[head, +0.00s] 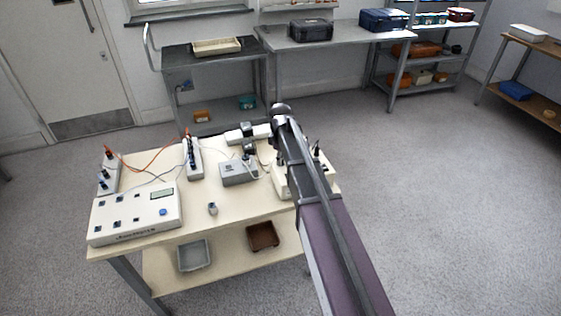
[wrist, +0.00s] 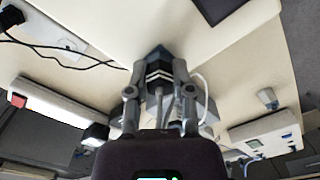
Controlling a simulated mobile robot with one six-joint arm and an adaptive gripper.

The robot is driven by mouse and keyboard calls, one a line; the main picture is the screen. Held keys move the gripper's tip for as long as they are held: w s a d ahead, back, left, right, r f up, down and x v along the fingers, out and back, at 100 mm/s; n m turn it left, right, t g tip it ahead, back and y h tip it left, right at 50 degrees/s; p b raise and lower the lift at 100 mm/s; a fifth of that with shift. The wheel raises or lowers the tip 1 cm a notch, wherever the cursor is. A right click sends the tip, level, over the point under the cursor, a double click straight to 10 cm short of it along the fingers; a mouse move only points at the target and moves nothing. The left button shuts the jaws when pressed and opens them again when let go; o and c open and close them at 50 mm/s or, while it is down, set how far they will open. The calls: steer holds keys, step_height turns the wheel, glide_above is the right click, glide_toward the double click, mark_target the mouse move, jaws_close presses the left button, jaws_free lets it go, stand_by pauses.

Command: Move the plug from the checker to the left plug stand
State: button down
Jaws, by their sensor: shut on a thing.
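My gripper (head: 248,142) is low over the back middle of the table, and it also shows in the wrist view (wrist: 160,68). Its fingers are shut on what appears to be the plug, mostly hidden between them. A white box with a display, likely the checker (head: 136,214), sits at the front left; a white box in the wrist view (wrist: 266,134) looks like the same one. A similar stand (head: 194,160) is nearer the middle.
A grey box (head: 238,173) lies just in front of my gripper, with cables around it. A small grey knob (head: 212,209) stands near the front. A white unit (head: 285,184) is partly hidden by my arm. Two trays are on the lower shelf. Loose cables cross the back left.

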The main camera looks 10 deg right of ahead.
steer(key=shift+s+n, duration=0.1)
steer(key=shift+n, duration=0.2)
steer(key=shift+n, duration=1.8)
steer(key=shift+n, duration=0.3)
steer(key=shift+n, duration=1.7)
steer(key=shift+n, duration=1.1)
steer(key=shift+n, duration=1)
